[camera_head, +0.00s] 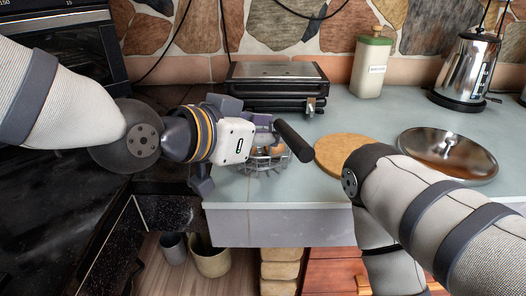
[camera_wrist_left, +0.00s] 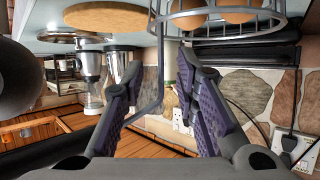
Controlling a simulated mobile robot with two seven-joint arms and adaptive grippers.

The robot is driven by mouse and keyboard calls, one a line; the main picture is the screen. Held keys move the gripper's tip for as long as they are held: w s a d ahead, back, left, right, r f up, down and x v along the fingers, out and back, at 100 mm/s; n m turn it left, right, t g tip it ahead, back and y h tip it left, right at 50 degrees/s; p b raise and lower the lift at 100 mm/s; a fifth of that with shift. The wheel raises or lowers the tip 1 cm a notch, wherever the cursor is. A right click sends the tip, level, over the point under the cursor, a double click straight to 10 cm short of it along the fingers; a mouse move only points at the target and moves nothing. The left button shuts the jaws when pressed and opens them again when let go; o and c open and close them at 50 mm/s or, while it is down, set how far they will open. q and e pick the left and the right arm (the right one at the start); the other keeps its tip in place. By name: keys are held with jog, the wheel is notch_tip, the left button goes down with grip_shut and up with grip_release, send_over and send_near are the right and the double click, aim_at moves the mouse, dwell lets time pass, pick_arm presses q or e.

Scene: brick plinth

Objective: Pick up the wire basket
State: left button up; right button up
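The wire basket (camera_head: 268,160) stands on the counter near its front edge, with brown eggs inside. In the left wrist view the basket (camera_wrist_left: 228,28) is at the top, and a wire bar of it runs down between the fingers. My left gripper (camera_head: 257,142) is beside the basket and hides its left part. In the left wrist view its two purple-padded fingers (camera_wrist_left: 160,75) are spread on either side of the wire bar, and I cannot tell whether they touch it. My right gripper is out of view.
A round wooden board (camera_head: 337,150) and a shiny metal bowl (camera_head: 450,160) lie to the right. A black press (camera_head: 262,92) stands behind the basket. A white canister (camera_head: 370,70) and a metal kettle (camera_head: 465,70) are at the back. A dark rod (camera_head: 293,141) crosses the basket's right side.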

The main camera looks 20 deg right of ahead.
pick_arm(q)
jog(key=shift+w+d+f, duration=0.15)
jog(key=shift+w+d, duration=0.05)
jog(key=shift+d, duration=0.1)
grip_shut()
jog(key=shift+r, duration=0.2)
